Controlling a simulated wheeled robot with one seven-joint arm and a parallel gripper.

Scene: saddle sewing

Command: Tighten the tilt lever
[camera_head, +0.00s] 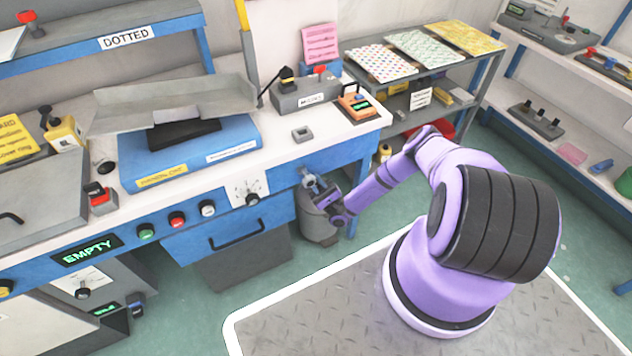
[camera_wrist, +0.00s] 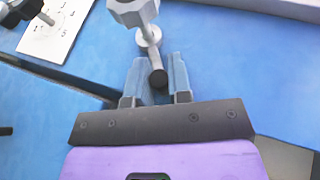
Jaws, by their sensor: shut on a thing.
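The tilt lever (camera_wrist: 150,42) is a short grey metal rod with a round hub and a dark tip, on the blue front of the bench. In the wrist view its dark end lies between the two grey-blue fingers of my gripper (camera_wrist: 158,84). My gripper is shut on the lever. In the head view my gripper (camera_head: 314,184) is at the bench front, below the right end of the worktop, and hides most of the lever. A grey metal block (camera_wrist: 131,8) stands just above the hub in the wrist view.
A white dial plate (camera_head: 248,189) with a black knob is left of my gripper, above a blue drawer (camera_head: 228,228). The tilted metal tray (camera_head: 175,103) is on the bench. Green floor lies to the right.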

